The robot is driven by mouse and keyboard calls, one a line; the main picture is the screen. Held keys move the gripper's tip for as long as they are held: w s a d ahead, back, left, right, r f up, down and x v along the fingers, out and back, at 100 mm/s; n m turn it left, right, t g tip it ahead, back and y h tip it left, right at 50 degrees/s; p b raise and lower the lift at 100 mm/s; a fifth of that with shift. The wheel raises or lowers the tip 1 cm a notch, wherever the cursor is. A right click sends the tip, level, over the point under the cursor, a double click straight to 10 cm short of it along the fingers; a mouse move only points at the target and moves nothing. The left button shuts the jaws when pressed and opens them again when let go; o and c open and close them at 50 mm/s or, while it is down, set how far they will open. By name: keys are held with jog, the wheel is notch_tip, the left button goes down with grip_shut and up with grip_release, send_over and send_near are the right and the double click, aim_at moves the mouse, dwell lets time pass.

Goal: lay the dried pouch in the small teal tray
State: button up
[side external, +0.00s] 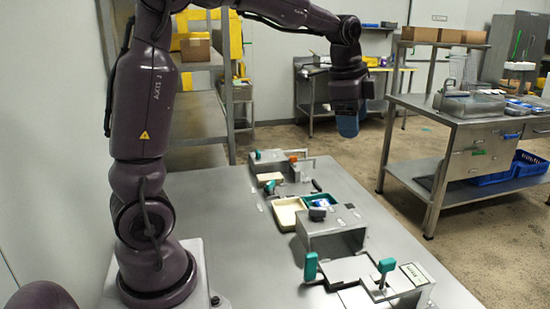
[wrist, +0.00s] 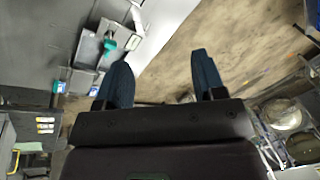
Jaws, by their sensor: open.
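The small teal tray (side external: 333,199) sits on the grey table beside a cream tray, in the side external view. A small blue and white item (side external: 321,203), which looks like the pouch, lies within the teal tray's outline; its details are too small to read. My gripper (side external: 348,126) hangs high above the table's far right side, well apart from the trays. In the wrist view my gripper (wrist: 161,62) is open, with two blue fingers spread and nothing between them.
The cream tray (side external: 286,213) stands left of the teal one. A grey metal housing (side external: 332,238) is close in front, with teal-handled fixtures (side external: 311,266) nearer the camera. Another fixture with an orange part (side external: 294,158) stands behind. The table's left side is clear.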

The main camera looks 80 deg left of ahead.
jog(key=s+d+n+t, duration=0.1)
jog(key=s+d+n, duration=0.3)
jog(key=s, duration=0.5)
jog(key=s+d+f+n+t+h, duration=0.1)
jog(key=s+d+n, duration=0.3)
jog(key=s+d, duration=0.4)
jog(key=shift+s+f+n+t, duration=0.15)
jog(key=shift+s+n+t, duration=0.2)
jog(key=shift+s, duration=0.75)
